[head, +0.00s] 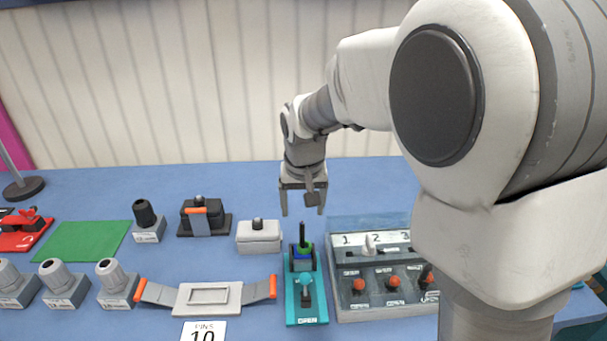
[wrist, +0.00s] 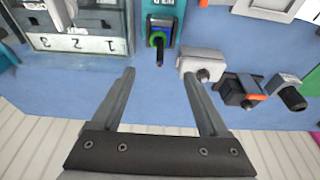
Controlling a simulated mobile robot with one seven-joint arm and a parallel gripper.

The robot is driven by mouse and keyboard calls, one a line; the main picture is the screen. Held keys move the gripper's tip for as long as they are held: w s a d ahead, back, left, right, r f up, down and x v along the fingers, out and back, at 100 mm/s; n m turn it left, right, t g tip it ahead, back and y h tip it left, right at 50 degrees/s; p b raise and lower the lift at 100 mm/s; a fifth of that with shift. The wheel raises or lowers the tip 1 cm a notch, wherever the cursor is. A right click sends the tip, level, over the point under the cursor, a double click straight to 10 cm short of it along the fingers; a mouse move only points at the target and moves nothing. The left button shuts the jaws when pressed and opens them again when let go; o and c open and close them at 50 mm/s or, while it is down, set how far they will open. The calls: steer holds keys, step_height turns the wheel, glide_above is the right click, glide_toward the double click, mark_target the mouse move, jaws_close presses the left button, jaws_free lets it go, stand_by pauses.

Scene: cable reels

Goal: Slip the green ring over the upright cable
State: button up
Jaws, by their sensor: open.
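The upright cable (head: 302,231) is a dark thin post on the teal block (head: 306,306); it also shows in the wrist view (wrist: 160,55). The green ring (head: 304,248) sits low around the post, above a blue part; in the wrist view the ring (wrist: 151,36) also appears to encircle its base. My gripper (head: 302,212) is open and empty, fingers pointing down, above the post and apparently a little behind it. In the wrist view the open fingers (wrist: 158,72) have bare blue table between them, and the post is beyond their tips.
A numbered box with orange knobs (head: 391,282) stands right of the teal block. A light grey block (head: 258,236) is close on the left. A grey tray with orange handles (head: 207,299) lies front left. The table behind the teal block is clear.

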steer(key=v, duration=1.1)
steer(key=shift+r+p, duration=0.3)
steer(key=shift+s, duration=0.1)
steer(key=s+d+f+t, duration=0.1)
steer(key=s+d, duration=0.4)
steer(key=s, duration=0.5)
steer(key=s+d+f+t, duration=0.1)
steer(key=s+d, duration=0.4)
steer(key=s, duration=0.6)
steer(key=shift+f, duration=0.2)
